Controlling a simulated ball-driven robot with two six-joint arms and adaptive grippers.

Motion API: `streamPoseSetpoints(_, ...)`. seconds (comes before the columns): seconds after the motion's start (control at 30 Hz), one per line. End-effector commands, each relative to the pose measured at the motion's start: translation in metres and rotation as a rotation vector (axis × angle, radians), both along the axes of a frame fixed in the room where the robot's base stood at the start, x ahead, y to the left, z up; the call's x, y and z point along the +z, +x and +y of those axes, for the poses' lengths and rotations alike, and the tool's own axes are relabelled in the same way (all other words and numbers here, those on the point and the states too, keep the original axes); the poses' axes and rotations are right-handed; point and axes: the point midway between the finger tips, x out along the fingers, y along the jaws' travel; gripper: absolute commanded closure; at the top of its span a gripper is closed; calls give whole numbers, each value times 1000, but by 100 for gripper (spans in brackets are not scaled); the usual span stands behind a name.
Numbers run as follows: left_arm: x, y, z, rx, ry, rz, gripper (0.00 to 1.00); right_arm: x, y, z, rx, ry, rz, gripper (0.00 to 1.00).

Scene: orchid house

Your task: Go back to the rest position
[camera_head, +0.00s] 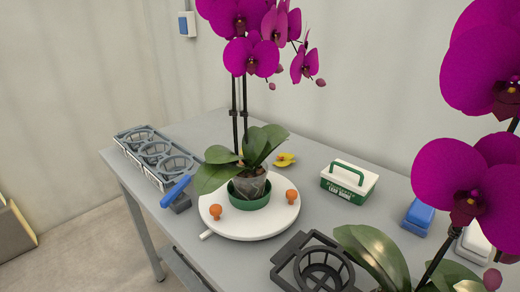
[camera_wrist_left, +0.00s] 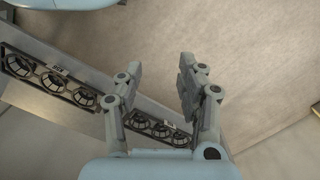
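My left gripper (camera_wrist_left: 158,78) shows in the left wrist view with its two fingers spread apart and nothing between them. It is beside the table, with floor beyond the fingertips. Neither gripper shows in the head view, and my right gripper is in neither view. In the head view, a magenta orchid (camera_head: 252,55) stands upright in a green pot (camera_head: 250,197) on a white round turntable (camera_head: 245,228) with orange knobs.
A dark pot rack (camera_head: 150,155) lines the table's left end, near a blue-handled tool (camera_head: 176,192). A green-handled white box (camera_head: 349,183), blue block (camera_head: 418,215) and yellow flower (camera_head: 285,159) are behind. A black holder (camera_head: 318,265) and second orchid (camera_head: 465,182) are at front right.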

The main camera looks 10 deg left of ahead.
Motion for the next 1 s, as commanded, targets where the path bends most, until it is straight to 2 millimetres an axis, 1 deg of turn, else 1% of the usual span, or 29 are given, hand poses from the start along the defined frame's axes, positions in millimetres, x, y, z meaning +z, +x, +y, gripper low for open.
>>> streamPoseSetpoints(0.03, -30, -32, -1, 3, 8, 27, 62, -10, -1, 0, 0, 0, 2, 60)
streamPoseSetpoints(0.07, -43, -50, -1, 5, 14, 37, 62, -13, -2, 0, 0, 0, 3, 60)
streamPoseSetpoints(0.1, -61, -73, -1, 5, 22, 46, 62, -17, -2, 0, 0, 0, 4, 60)
streamPoseSetpoints(0.17, -85, -109, -3, 3, 34, 57, 62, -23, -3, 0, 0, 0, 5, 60)
streamPoseSetpoints(0.2, -99, -133, -3, -2, 41, 60, 62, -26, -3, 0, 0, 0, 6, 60)
streamPoseSetpoints(0.27, -116, -167, -5, -9, 52, 58, 62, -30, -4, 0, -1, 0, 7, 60)
streamPoseSetpoints(0.3, -126, -188, -6, -18, 58, 53, 62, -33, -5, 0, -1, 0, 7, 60)
streamPoseSetpoints(0.33, -132, -203, -7, -25, 62, 42, 62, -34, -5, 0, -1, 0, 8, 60)
streamPoseSetpoints(0.37, -135, -211, -7, -32, 66, 23, 62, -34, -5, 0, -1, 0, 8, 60)
streamPoseSetpoints(0.47, -139, -215, -4, -51, 75, -46, 62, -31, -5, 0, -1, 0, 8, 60)
streamPoseSetpoints(0.6, -139, -202, -4, -61, 80, -125, 62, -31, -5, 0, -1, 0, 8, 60)
streamPoseSetpoints(1.0, -138, -199, -4, -58, 80, -137, 62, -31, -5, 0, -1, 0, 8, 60)
